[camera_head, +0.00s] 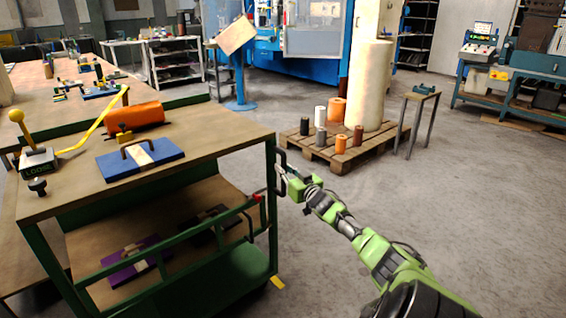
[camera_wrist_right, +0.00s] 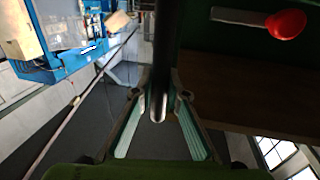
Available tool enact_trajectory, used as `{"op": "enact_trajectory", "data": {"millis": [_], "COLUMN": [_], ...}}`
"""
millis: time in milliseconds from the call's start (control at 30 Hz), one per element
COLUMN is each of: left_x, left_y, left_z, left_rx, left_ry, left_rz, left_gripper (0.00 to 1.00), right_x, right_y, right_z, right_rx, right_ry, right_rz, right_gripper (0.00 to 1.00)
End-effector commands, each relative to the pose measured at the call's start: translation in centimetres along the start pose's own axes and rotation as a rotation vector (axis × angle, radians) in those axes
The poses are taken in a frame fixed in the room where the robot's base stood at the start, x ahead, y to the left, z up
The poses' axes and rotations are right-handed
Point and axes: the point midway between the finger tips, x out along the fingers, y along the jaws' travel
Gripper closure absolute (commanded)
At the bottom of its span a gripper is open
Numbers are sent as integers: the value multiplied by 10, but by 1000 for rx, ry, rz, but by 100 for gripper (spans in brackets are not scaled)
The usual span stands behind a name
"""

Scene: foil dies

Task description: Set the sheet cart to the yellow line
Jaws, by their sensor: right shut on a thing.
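The sheet cart (camera_head: 205,143) is a green frame with a brown top and a lower shelf, at the left of the head view. My right gripper (camera_head: 281,172) is shut on the black upright handle at the cart's right corner. In the right wrist view, my right gripper (camera_wrist_right: 158,110) has its fingers on either side of this dark handle bar (camera_wrist_right: 165,55). A red knob (camera_head: 257,197) sits on the cart near the handle; it also shows in the wrist view (camera_wrist_right: 285,24).
The cart top carries a blue die (camera_head: 140,158), an orange roll (camera_head: 134,117) and a yellow-knobbed lever box (camera_head: 38,161). A purple die (camera_head: 132,262) lies on the lower shelf. A pallet (camera_head: 330,150) with rolls and a small stand (camera_head: 418,105) are beyond. Floor at right is clear.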

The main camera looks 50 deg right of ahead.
Motion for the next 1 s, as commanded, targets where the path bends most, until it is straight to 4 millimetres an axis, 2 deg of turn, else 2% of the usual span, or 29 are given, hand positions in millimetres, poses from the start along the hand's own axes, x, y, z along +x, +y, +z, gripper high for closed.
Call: {"op": "enact_trajectory", "data": {"millis": [33,100,567,767,1000], "left_x": [0,0,1,0,0], "left_y": [0,0,0,0,0], "left_z": [0,0,0,0,0], "left_rx": [0,0,0,0,0], "left_ry": [0,0,1,1,0], "left_rz": [0,0,0,0,0], "left_gripper": [60,60,60,60,60], "right_x": [0,0,-4,-23,-55], "right_y": [1,1,-1,-1,0], "right_z": [1,1,2,3,3], "right_rx": [0,0,1,2,1], "right_ry": [-2,-2,-2,-4,-5], "right_rz": [2,2,0,-1,0], "right_gripper": [84,69,69,69,69]}}
